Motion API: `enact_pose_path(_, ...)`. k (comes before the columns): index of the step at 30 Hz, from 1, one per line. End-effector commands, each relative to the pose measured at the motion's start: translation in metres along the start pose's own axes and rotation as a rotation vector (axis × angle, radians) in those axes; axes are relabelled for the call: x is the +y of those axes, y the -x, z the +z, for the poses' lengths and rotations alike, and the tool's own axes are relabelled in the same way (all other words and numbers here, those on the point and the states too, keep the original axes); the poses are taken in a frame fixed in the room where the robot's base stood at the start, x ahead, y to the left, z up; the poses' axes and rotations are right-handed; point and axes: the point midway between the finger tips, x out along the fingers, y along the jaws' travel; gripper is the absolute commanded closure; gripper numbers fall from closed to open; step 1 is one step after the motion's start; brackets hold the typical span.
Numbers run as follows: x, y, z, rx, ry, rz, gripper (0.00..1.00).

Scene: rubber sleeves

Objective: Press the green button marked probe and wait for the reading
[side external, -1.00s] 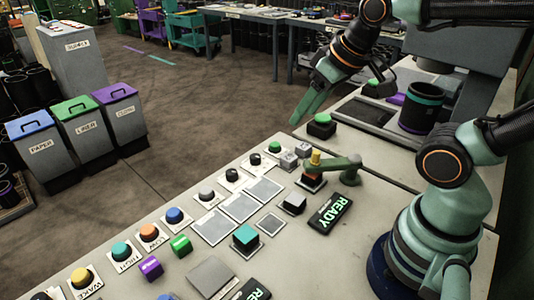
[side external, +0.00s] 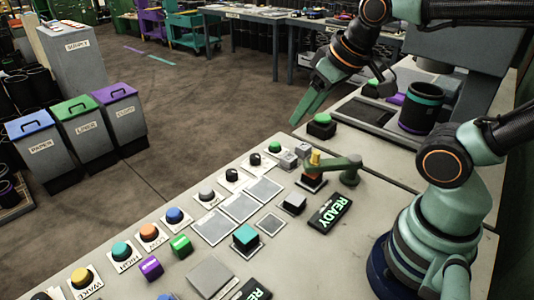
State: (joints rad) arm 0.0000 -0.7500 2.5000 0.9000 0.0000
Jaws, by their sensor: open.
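Several green buttons are in view and I cannot read "probe" on any. One small green button (side external: 275,146) sits at the far end of the button row on the bench. A larger green button (side external: 322,118) on a black base stands near the bench's far edge. Another green button (side external: 374,82) is farther back, partly behind my arm. My gripper (side external: 301,114) is open and empty, pointing down, with its pale green fingers just left of the larger button in the picture. I cannot tell its exact height or gap to the button. A black display (side external: 329,213) reads READY in green.
A small green fixture (side external: 346,163) stands on the bench beside a yellow-topped piece (side external: 315,158). Colored cubes, flat grey plates and labelled buttons cover the bench front. A dark cup (side external: 420,108) with a teal band stands at right. Lidded bins (side external: 82,131) stand on the floor at left.

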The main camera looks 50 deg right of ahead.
Motion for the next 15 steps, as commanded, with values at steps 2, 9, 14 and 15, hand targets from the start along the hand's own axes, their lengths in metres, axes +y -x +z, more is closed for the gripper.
enact_pose_path(2, 0.0000, 0.0000, 0.0000, 0.000, 0.000, 0.000, 0.45)
enact_pose_path(9, 0.0000, 0.0000, 0.0000, 0.000, 0.000, 0.000, 0.83)
enact_pose_path(14, 0.0000, 0.0000, 0.0000, 0.000, 0.000, 0.000, 1.00)
enact_pose_path(15, 0.0000, 0.0000, 0.0000, 0.000, 0.000, 0.000, 1.00)
